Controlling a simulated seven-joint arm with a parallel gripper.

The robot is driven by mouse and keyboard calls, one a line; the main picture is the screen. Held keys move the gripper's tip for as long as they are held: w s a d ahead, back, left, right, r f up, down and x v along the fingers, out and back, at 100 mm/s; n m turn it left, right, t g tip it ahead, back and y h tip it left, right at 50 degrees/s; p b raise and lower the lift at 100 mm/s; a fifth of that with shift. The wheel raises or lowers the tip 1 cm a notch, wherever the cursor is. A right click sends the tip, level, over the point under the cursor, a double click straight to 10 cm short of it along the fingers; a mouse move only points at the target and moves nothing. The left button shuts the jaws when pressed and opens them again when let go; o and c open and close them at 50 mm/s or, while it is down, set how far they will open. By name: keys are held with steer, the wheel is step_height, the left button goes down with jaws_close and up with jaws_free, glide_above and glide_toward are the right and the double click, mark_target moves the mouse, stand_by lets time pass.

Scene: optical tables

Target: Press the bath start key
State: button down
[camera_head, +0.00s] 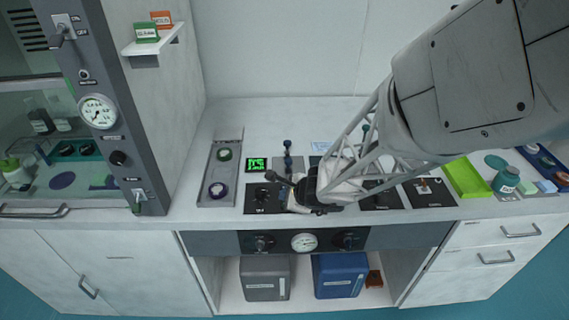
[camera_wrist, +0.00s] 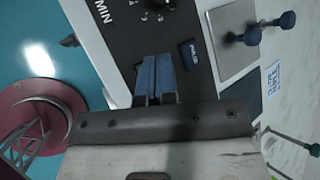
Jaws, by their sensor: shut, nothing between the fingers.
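My gripper (camera_wrist: 155,62) is shut and empty, with its two blue fingers side by side over a dark panel (camera_wrist: 125,30) in the wrist view. A small dark blue key (camera_wrist: 193,53) with white lettering, too blurred to read, lies just right of the fingertips and looks apart from them. I cannot tell for sure whether it is the bath start key. In the head view, my gripper (camera_head: 274,177) is low over the bench, by a black panel with a knob (camera_head: 261,194). My wrist hides part of the panels there.
A lit green display (camera_head: 257,164) stands behind the knob panel. A grey tray (camera_head: 218,185) lies to the left. Blue-knobbed levers (camera_wrist: 270,28) rise from a metal plate in the wrist view. A green tray (camera_head: 466,178) and a jar (camera_head: 506,181) stand at the right.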

steer(key=shift+r, duration=0.3)
steer(key=shift+r, duration=2.45)
steer(key=s+d+r+n+g, duration=0.3)
steer(key=s+d+r+n, duration=0.1)
steer(key=s+r+n, duration=0.75)
steer(key=s+d+r+n+h, duration=0.3)
steer(key=s+d, duration=0.2)
steer(key=s, duration=0.1)
steer(key=s+d+r+n+g+h, duration=0.1)
steer(key=s+d+r+n+h, duration=0.2)
steer(key=s+d, duration=0.3)
steer(key=shift+s+d+n, duration=0.3)
steer(key=shift+n, duration=0.15)
